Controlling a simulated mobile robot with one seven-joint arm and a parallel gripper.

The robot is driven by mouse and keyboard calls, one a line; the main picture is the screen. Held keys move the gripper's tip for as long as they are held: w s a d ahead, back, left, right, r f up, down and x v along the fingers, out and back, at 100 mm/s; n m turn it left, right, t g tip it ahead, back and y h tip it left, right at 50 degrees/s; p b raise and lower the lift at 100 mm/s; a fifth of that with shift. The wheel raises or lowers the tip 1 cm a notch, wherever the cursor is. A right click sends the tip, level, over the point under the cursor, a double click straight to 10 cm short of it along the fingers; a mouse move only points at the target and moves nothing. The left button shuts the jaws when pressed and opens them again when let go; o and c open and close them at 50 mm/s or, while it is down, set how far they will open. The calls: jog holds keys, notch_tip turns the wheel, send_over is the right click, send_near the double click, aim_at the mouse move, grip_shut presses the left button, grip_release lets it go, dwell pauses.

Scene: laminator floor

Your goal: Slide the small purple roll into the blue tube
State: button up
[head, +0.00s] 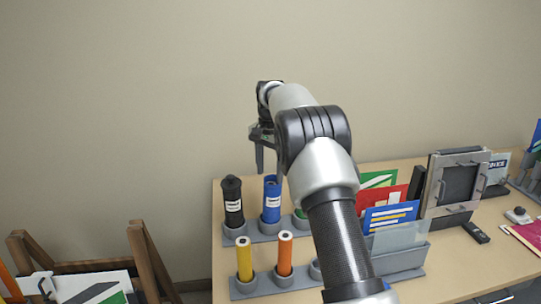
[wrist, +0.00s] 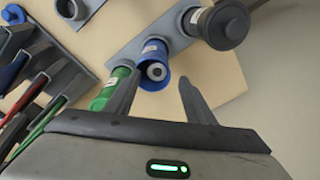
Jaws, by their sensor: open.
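The blue tube (head: 271,204) stands upright in the back grey rack, between a black tube and a mostly hidden green one. In the wrist view the blue tube (wrist: 153,83) shows its open mouth, with a pale-ended roll (wrist: 155,71) inside it. That roll's side colour cannot be told, and I see no clearly purple roll elsewhere. My gripper (head: 267,168) is open above the back rack, its fingers pointing down. In the wrist view my gripper (wrist: 159,78) has its fingertips apart on either side of the blue tube's mouth, with nothing held between them.
The black capped tube (head: 232,206) stands left of the blue one. Yellow (head: 244,260) and orange (head: 285,255) rolls stand in the front rack. A sorter with folders (head: 390,217) and a framed panel (head: 455,187) stand to the right. My arm hides part of both racks.

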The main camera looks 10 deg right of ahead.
notch_tip(320, 180, up, 17)
jog(key=s+p, duration=0.1)
jog(key=p, duration=0.2)
jog(key=shift+s+r, duration=0.15)
jog(key=shift+s, duration=0.1)
dwell(0.6)
jog(key=s+r+n+t, duration=0.15)
jog(key=s+r, duration=0.25)
jog(key=s, duration=0.6)
jog(key=s+r+n+t, duration=0.1)
jog(key=s+r+n, duration=0.3)
jog(key=s, duration=0.6)
jog(key=s+f+n, duration=0.1)
jog(key=s+f, duration=0.2)
jog(key=s, duration=0.3)
jog(key=s+f+n+t, duration=0.1)
jog(key=s+f, duration=0.3)
jog(key=s, duration=0.3)
jog(key=s+f+n+t, duration=0.1)
jog(key=s+f, duration=0.2)
jog(key=s, duration=0.3)
jog(key=shift+s+f, duration=0.25)
jog(key=shift+s, duration=0.1)
